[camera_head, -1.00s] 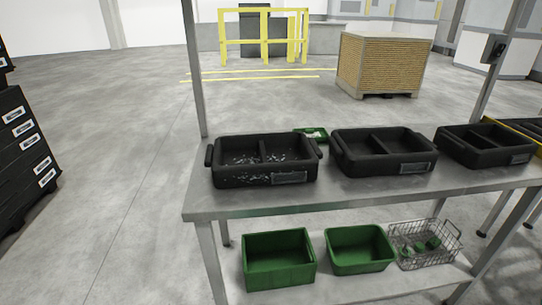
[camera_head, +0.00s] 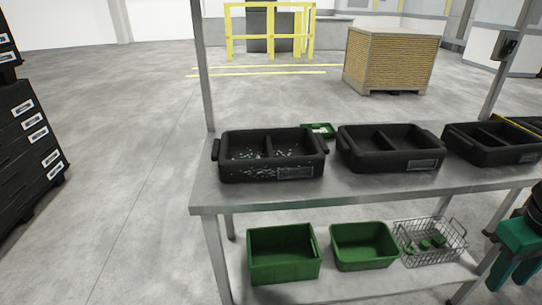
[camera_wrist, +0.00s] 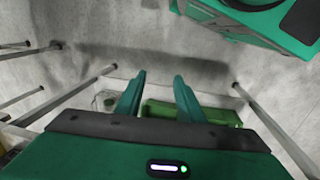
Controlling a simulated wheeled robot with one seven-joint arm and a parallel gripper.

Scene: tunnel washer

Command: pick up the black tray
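Three black two-part trays stand in a row on the grey metal table. The left tray (camera_head: 225,172) has white specks inside and on its front wall. The middle tray (camera_head: 395,166) and the right tray (camera_head: 492,155) look clean inside. My gripper shows in the wrist view (camera_wrist: 159,80), its two green fingers apart with nothing held between them. No black tray is clearly seen in the wrist view.
Two green bins (camera_head: 283,265) (camera_head: 362,262) and a wire basket (camera_head: 458,262) stand on the lower shelf. A small green tray (camera_head: 318,129) lies behind the black ones. A table post (camera_head: 202,70) rises at the back left. Black stacked crates (camera_head: 30,140) stand left; floor between is clear.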

